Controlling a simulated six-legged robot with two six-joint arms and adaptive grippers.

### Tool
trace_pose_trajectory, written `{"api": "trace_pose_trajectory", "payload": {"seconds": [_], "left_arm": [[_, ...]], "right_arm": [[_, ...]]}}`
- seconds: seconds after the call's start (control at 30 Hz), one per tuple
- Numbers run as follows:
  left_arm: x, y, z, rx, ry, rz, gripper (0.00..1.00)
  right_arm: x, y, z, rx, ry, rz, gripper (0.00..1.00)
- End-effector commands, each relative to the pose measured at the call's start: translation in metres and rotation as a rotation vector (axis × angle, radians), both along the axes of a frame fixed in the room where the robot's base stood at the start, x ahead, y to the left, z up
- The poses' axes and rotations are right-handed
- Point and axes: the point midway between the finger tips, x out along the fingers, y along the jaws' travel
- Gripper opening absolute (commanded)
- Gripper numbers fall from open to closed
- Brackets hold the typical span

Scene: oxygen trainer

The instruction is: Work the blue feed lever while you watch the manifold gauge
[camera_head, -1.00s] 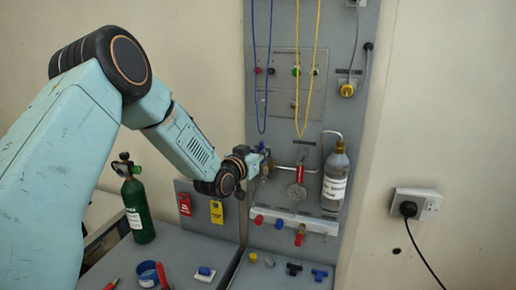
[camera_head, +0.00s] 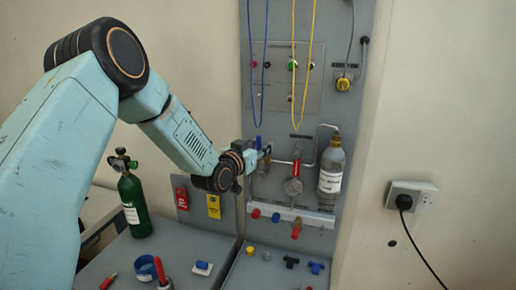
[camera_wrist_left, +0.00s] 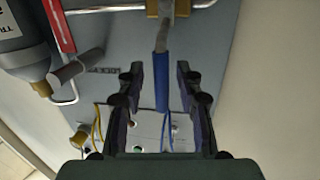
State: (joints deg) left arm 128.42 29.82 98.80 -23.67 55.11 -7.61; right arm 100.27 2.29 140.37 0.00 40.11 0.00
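The blue feed lever (camera_wrist_left: 162,80) stands between the two spread fingers of my left gripper (camera_wrist_left: 160,98) in the wrist view, with gaps on both sides. In the head view the lever's blue tip (camera_head: 258,142) shows just above my left gripper (camera_head: 264,157), whose fingers partly hide it. My right gripper is out of view.
A red lever (camera_head: 296,169) stands above the gauge, with a labelled grey bottle (camera_head: 331,174) to its right. Blue and yellow cords (camera_head: 302,90) hang above. A rail (camera_head: 290,214) with coloured fittings runs below. A green cylinder (camera_head: 133,200) stands on the bench at left.

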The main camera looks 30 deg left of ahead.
Motion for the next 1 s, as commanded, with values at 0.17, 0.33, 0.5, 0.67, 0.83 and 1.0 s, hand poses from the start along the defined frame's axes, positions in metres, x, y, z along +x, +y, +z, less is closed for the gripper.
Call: {"api": "trace_pose_trajectory", "payload": {"seconds": [0.17,0.33,0.5,0.67,0.83,1.0], "left_arm": [[-0.011,0.001,0.001,-0.004,0.0,0.002,0.36],[-0.038,0.0,0.004,-0.007,0.0,0.004,0.36],[-0.066,-0.001,0.006,-0.008,-0.001,0.004,0.36],[-0.086,-0.002,0.007,-0.007,0.0,0.005,0.36],[-0.103,-0.003,0.008,-0.006,0.0,0.003,0.36],[-0.114,-0.003,0.009,-0.004,0.001,0.003,0.36]], "right_arm": [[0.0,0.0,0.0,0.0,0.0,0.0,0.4],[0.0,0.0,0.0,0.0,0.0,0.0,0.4],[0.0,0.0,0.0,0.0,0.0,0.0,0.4],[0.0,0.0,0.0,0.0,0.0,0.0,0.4],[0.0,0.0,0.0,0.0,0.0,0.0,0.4],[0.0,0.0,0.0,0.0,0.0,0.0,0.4]]}}
